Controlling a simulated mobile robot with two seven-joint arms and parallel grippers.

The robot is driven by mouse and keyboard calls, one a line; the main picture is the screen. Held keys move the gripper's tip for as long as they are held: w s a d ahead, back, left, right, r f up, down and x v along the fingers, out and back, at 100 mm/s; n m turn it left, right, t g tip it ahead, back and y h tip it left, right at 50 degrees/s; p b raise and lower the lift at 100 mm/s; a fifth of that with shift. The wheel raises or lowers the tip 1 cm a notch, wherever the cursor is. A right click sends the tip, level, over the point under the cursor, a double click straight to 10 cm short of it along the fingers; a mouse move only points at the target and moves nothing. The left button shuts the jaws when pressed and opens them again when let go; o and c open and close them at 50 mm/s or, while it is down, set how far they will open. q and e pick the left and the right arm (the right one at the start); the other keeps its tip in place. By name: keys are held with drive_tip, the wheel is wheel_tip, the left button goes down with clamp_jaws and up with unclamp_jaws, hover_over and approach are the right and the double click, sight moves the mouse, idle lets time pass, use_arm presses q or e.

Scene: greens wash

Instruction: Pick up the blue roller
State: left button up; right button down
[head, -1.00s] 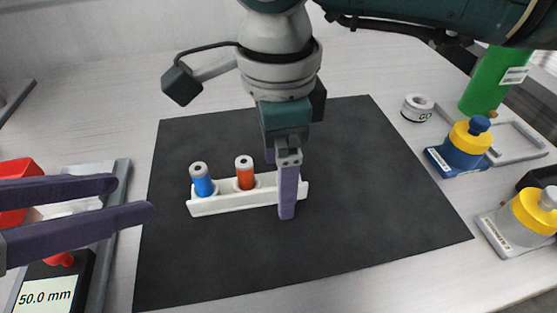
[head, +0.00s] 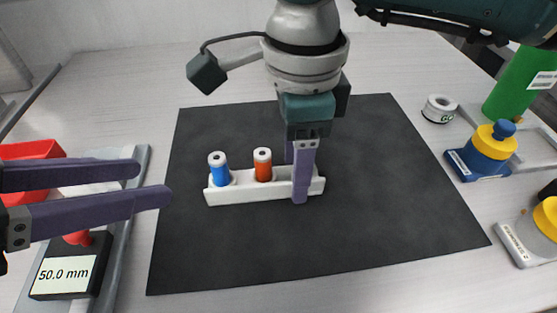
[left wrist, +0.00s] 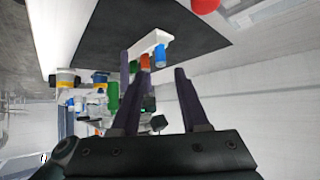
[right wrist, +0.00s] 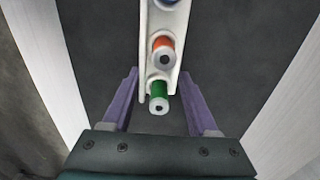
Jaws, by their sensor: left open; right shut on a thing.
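The blue roller (head: 219,169) stands upright in the left end of a white rack (head: 240,193) on the dark mat. It also shows in the left wrist view (left wrist: 160,55). An orange roller (head: 263,165) stands in the middle. A green roller (right wrist: 159,95) sits at the other end, hidden behind my finger in the head view. My right gripper (head: 301,172) is shut on the rack's right end, one finger on each side. My left gripper (head: 154,182) is open and empty, left of the rack and apart from the blue roller.
A gauge reading 50.0 mm (head: 66,274) and a red bin (head: 35,151) are at left. A white ring-shaped item (head: 439,108), a green cylinder (head: 517,85) and yellow-capped bottles (head: 493,143) stand at right. The mat (head: 330,245) is clear in front.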

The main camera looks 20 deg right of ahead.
use_arm(q)
drive_tip(key=w+r+n, duration=0.1)
drive_tip(key=n, duration=0.5)
drive_tip(key=n+g+y, duration=0.2)
drive_tip(key=n+y, duration=0.1)
drive_tip(key=n, duration=2.1)
approach(213, 160)
drive_tip(key=shift+y, duration=0.3)
drive_tip(key=shift+d+x, duration=0.15)
drive_tip(key=shift+x, duration=2.15)
drive_tip(key=shift+d+x, duration=0.15)
drive_tip(key=shift+x, duration=2.15)
drive_tip(key=shift+s+r, duration=0.1)
drive_tip(key=shift+r, duration=0.05)
clamp_jaws()
drive_tip(key=shift+a, duration=0.1)
